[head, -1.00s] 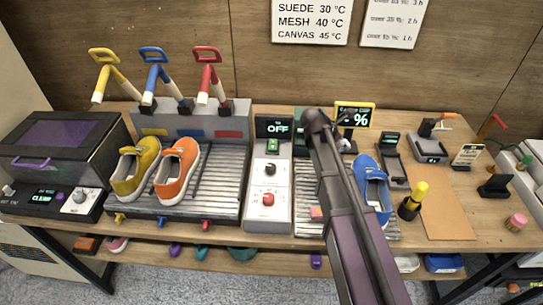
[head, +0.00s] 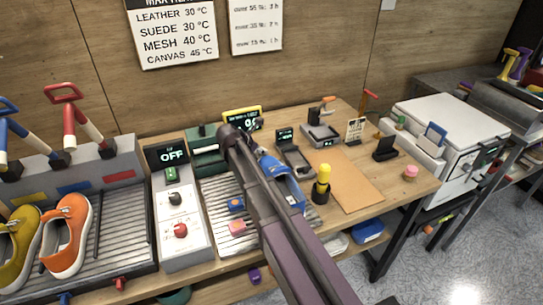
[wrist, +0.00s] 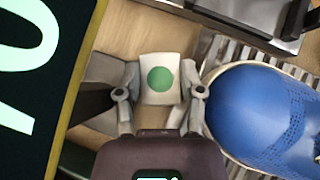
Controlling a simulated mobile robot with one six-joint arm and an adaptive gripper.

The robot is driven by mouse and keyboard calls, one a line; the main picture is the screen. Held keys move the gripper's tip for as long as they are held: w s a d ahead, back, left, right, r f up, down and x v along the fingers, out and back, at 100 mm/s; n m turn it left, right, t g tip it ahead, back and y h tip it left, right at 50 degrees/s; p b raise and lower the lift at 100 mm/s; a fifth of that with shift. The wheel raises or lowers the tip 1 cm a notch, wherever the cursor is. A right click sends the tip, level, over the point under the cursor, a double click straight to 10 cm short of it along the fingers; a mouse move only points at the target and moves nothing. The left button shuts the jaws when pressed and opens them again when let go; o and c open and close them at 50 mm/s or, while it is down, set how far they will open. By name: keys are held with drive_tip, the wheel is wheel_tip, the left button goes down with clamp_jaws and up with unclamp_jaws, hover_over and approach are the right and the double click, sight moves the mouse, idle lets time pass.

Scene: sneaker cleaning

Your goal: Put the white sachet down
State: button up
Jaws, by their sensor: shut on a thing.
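The white sachet (wrist: 160,98) with a green disc on it is between the two fingers of my gripper (wrist: 160,78) in the wrist view. My gripper is shut on it. Wood surface shows beyond the sachet; I cannot tell how high above it the sachet is.
A blue sneaker (wrist: 265,110) is close at the right in the wrist view; it also stands on the ribbed rack (head: 215,190) in the head view. A lit display (wrist: 28,75) is close at the left. A brown mat (head: 345,188) lies bare on the table.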

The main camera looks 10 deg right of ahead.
sight(276, 153)
drive_tip(key=shift+w+d+f, duration=0.45)
drive_tip(key=shift+w+d, duration=0.05)
drive_tip(key=shift+d, duration=0.25)
drive_tip(key=shift+w+d+r+b+x, duration=0.15)
drive_tip(key=shift+b+x, duration=0.65)
drive_tip(key=shift+x, duration=0.4)
drive_tip(key=shift+w+d+r+b+x, duration=0.15)
drive_tip(key=shift+b+x, duration=0.65)
drive_tip(key=shift+x, duration=0.45)
drive_tip(key=shift+s+a, duration=0.1)
drive_tip(key=shift+f, duration=0.15)
drive_tip(key=o, duration=1)
drive_tip(key=shift+o, duration=0.2)
drive_tip(key=shift+r, duration=0.25)
